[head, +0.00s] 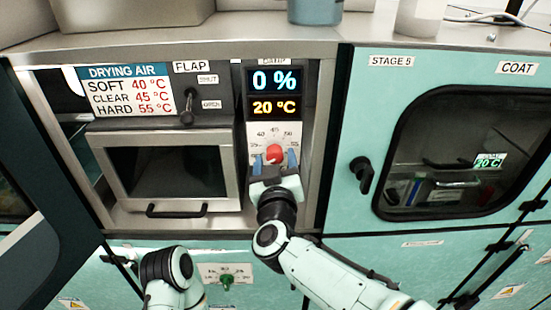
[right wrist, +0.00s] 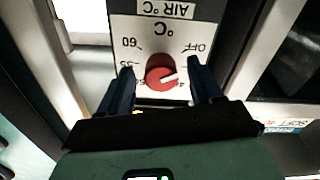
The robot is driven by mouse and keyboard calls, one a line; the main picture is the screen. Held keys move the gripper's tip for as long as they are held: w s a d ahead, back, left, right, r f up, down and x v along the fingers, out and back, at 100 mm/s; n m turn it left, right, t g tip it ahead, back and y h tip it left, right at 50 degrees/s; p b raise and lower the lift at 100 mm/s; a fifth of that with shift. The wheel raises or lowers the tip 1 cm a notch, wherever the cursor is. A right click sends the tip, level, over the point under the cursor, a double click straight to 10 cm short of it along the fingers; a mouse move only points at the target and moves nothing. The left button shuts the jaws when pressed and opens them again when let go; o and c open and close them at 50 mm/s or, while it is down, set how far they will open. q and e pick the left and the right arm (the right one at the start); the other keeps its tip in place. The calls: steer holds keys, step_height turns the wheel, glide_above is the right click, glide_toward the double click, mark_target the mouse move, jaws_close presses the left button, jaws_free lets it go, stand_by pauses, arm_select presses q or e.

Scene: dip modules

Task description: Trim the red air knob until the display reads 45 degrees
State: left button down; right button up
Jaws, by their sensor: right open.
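The red air knob (head: 273,153) sits on a white dial plate below the display. The display's lower line (head: 274,107) reads 20 °C in orange, and its upper line (head: 274,81) reads 0 %. My right gripper (head: 274,160) is open, with its blue fingers on either side of the knob. In the right wrist view the knob (right wrist: 160,73) lies between the fingertips (right wrist: 164,80), with gaps on both sides. That view is upside down. The knob's white mark points right, below OFF. My left gripper is out of view; part of my left arm shows at the bottom.
A sign (head: 126,91) lists CLEAR 45 °C. A flap lever (head: 187,118) and a windowed door with a black handle (head: 178,211) are left of the dial. The STAGE 5 cabinet's black handle (head: 362,174) is at right. A green knob (head: 227,281) is below.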

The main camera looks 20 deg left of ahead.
steer(key=shift+w, duration=0.2)
steer(key=c, duration=1.1)
steer(key=shift+o, duration=0.2)
